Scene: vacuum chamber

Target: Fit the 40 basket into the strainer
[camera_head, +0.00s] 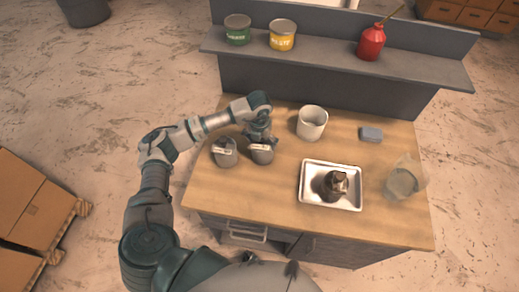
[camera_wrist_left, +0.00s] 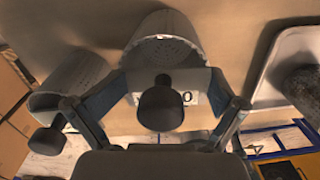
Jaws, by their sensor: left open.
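Two grey baskets with white labels stand side by side at the table's left, a left one (camera_head: 225,154) and a right one (camera_head: 262,155). My left gripper (camera_head: 262,138) is at the right basket, seen from above. In the left wrist view the open fingers (camera_wrist_left: 165,100) lie either side of a dark knob and label on this perforated basket (camera_wrist_left: 165,48). The label shows a "0"; the rest is hidden. The left basket (camera_wrist_left: 70,82) also shows there. I cannot tell for sure which vessel is the strainer. My right gripper is out of view.
A white pot (camera_head: 312,122) stands behind and right of the baskets. A metal tray (camera_head: 312,199) holds a dark object (camera_head: 336,184). A clear vessel (camera_head: 403,183) and blue sponge (camera_head: 371,135) are at right. A shelf (camera_head: 330,62) with cans runs along the back.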

